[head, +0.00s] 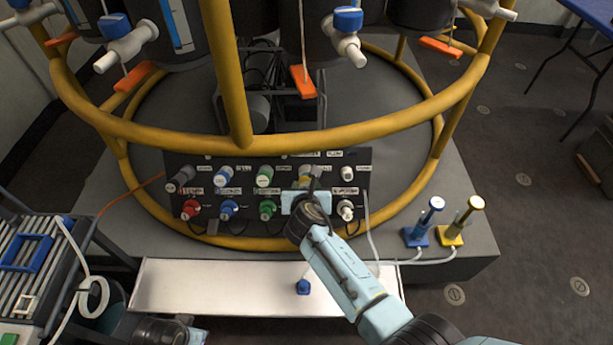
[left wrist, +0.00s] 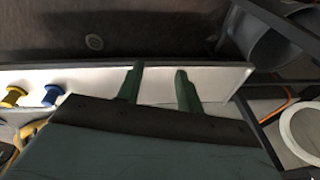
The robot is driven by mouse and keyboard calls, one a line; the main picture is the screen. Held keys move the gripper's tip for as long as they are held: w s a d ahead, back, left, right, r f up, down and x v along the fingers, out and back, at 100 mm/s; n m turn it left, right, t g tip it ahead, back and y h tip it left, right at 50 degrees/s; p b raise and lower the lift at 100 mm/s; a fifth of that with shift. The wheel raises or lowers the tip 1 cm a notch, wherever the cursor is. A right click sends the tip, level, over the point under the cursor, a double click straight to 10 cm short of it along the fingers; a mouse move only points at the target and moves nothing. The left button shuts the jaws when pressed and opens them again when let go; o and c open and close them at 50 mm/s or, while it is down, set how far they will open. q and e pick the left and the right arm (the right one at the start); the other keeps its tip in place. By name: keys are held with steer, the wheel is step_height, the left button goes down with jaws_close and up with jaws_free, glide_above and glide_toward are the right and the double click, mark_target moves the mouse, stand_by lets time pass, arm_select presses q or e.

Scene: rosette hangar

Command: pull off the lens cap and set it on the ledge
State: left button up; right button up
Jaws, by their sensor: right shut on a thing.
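My right gripper (head: 307,197) is shut over the lower right part of the dark connector panel (head: 215,183). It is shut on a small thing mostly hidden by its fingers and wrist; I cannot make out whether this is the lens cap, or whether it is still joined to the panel. The white ledge (head: 220,287) runs below the panel.
Red (head: 190,208), blue (head: 228,208) and green (head: 267,208) plugs sit left of my right gripper. A yellow frame ring (head: 180,133) arches above the panel. Blue (head: 416,236) and yellow (head: 450,235) stands are at the right. A slatted rack (head: 28,265) is at the left.

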arm_select(q)
steer(key=shift+s+a+f+p, duration=0.3)
steer(key=shift+s+a+f, duration=0.1)
steer(key=shift+f, duration=0.25)
steer(key=shift+s+a+f+p, duration=0.25)
steer(key=shift+s+a+f, duration=0.15)
steer(key=shift+f, duration=0.2)
